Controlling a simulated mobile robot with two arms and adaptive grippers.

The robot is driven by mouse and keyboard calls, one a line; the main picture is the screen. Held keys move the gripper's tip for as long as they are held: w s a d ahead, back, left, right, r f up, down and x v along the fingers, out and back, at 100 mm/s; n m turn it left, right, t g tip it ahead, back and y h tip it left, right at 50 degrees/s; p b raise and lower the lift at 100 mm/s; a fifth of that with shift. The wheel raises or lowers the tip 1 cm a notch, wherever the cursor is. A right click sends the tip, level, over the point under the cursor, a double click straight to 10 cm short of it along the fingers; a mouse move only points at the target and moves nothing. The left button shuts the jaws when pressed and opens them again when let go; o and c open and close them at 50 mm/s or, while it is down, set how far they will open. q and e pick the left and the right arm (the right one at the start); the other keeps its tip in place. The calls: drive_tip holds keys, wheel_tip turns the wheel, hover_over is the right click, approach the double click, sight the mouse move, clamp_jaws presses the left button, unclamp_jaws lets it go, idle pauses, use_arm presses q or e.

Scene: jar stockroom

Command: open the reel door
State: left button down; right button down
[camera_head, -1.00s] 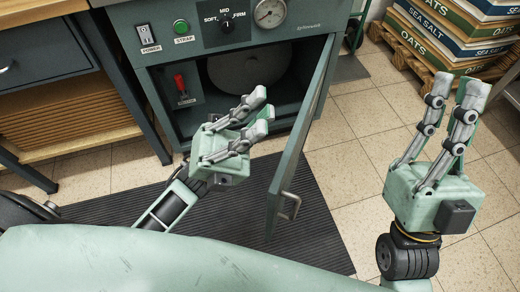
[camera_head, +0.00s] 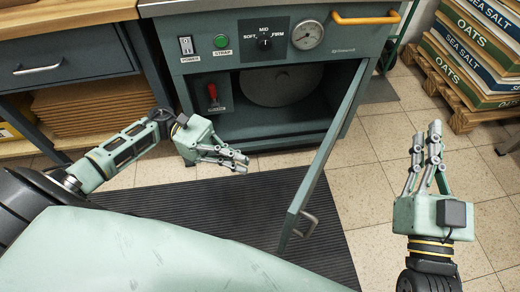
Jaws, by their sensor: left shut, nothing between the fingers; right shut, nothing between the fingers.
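The reel door (camera_head: 326,162) of the green machine (camera_head: 345,45) stands swung wide open toward me, hinged at the right side of the opening. Its bar handle (camera_head: 306,224) is near the low free end, with nothing touching it. Inside the compartment a grey round reel (camera_head: 281,86) and a red lever (camera_head: 212,93) show. My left gripper (camera_head: 244,163) is shut and empty, in front of the compartment and left of the door, apart from it. My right gripper (camera_head: 435,130) is shut and empty, pointing up, to the right of the door.
A dark ribbed mat (camera_head: 225,205) lies on the tiled floor before the machine. A wooden drawer bench (camera_head: 70,65) stands at the left. Stacked sacks (camera_head: 470,50) on a pallet (camera_head: 450,100) stand at the back right.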

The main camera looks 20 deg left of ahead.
use_arm(q)
drive_tip(key=d, duration=1.2)
drive_tip(key=shift+s+d, duration=0.4)
drive_tip(key=shift+s, duration=0.05)
